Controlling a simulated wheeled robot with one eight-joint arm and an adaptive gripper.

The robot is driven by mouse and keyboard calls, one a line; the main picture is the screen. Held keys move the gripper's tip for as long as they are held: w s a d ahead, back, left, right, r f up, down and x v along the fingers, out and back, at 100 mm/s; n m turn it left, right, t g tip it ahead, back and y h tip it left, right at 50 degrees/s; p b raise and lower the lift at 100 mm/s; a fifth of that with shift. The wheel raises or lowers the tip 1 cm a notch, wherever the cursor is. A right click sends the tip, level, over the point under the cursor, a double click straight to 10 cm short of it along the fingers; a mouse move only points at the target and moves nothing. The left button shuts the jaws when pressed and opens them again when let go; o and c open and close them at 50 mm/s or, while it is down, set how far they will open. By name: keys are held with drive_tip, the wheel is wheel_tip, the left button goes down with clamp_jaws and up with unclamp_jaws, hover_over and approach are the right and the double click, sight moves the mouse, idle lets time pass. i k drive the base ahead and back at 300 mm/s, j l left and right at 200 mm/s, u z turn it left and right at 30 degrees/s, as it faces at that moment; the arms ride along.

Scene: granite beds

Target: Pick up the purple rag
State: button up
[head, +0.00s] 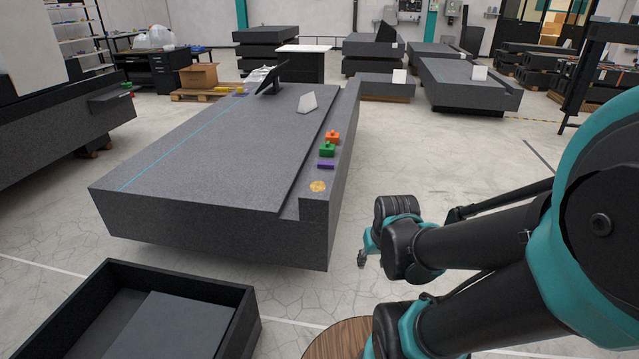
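A small flat purple piece (326,164), which looks like the purple rag, lies on the right-hand ledge of the large granite bed (200,185). It is in front of a green block and behind a round yellow-orange item. My gripper (364,256) hangs at the end of my arm to the right of the bed, lower in the picture and apart from the purple piece. Only a small part of its fingers shows past the wrist, so I cannot tell whether it is open or shut.
On the ledge are a green block (327,149), an orange block (332,137) and a yellow-orange item (318,186). A white wedge (308,103) and a dark tablet-like panel (271,79) stand farther back. A black open box (245,318) is at front left. The bed's middle is clear.

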sight(329, 165)
drive_tip(key=i+l, duration=0.15)
drive_tip(key=i, duration=0.85)
drive_tip(key=i+l+z, duration=0.15)
drive_tip(key=i, duration=0.8)
